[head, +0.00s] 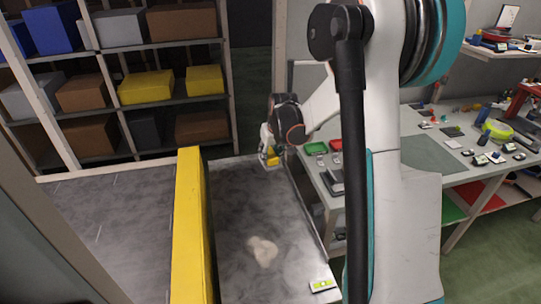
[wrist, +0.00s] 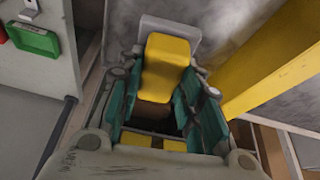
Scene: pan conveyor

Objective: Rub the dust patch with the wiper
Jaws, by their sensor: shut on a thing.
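The wiper has a yellow handle (wrist: 168,62) and a grey pad, seen in the wrist view. My gripper (wrist: 160,88) is shut on the handle, its teal-padded fingers on either side. In the head view my gripper (head: 269,152) holds the wiper (head: 271,160) at the far end of the grey surface (head: 232,215). I cannot tell whether the pad touches the surface. The dust patch (head: 262,250) is a pale irregular smudge on the nearer part of that surface, apart from the wiper. A pale smear shows at the top of the wrist view.
A long yellow barrier (head: 188,230) runs along the surface's left side. A small white block with a green face (head: 322,285) lies near its front right. A workbench with a green tray (head: 316,148) stands to the right; shelves with boxes stand behind left.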

